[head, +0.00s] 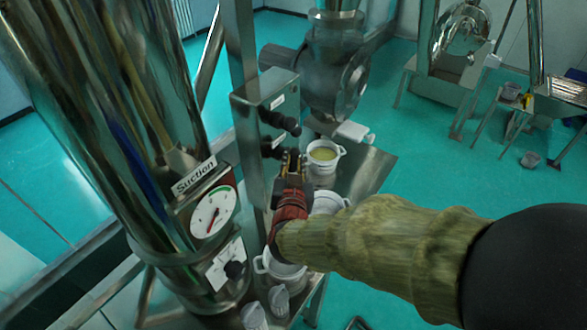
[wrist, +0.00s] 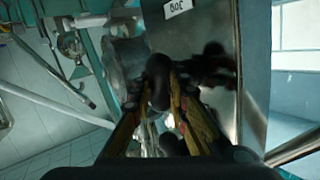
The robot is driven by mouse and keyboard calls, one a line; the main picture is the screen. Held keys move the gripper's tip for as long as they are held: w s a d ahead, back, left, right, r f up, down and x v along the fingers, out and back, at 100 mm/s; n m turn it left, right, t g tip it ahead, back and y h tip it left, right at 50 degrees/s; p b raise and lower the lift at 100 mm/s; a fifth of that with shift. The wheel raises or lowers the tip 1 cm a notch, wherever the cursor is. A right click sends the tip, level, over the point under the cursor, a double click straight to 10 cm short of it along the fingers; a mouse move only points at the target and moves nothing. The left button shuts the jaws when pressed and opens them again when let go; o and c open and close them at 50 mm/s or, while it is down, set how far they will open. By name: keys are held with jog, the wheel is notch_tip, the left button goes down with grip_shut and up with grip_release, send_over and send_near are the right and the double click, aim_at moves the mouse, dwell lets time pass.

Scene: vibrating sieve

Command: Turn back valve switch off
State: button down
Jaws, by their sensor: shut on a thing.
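A grey metal control box (head: 262,105) in the head view carries two black knobs, an upper one (head: 284,122) and a lower one (head: 272,151), with small white labels. My gripper (head: 291,158) is at the lower part of the box's front. In the wrist view, my gripper's yellowish fingers (wrist: 158,95) are shut on a black knob (wrist: 158,72) that stands out from the shiny box face (wrist: 205,25). Another dark round part (wrist: 172,144) shows lower between the fingers. Which valve switch is held, and how far it is turned, I cannot tell clearly.
A large steel cylinder with a "Suction" dial (head: 214,211) stands at the left. White buckets, one with yellowish contents (head: 323,154), stand under and beside my arm on a metal shelf (head: 368,170). Tables and machines are at the far right; the teal floor between is mostly open.

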jog(key=t+b, duration=0.1)
jog(key=b, duration=0.2)
jog(key=f+n+t+b, duration=0.1)
jog(key=b, duration=0.2)
jog(key=shift+n, duration=0.3)
jog(key=n+t+b, duration=0.2)
jog(key=t+b, duration=0.1)
jog(key=b, duration=0.6)
jog(key=n+t+y+b, duration=0.1)
jog(key=n+t+b, duration=0.1)
jog(key=b, duration=0.4)
jog(key=shift+r, duration=0.2)
jog(key=shift+r+n+t+y+b, duration=0.15)
jog(key=shift+n+t+y+b, duration=0.15)
jog(key=shift+n+b, duration=0.35)
jog(key=c, duration=1.7)
grip_release()
jog(key=shift+c, duration=0.2)
jog(key=shift+r, duration=0.1)
jog(key=shift+s, duration=0.1)
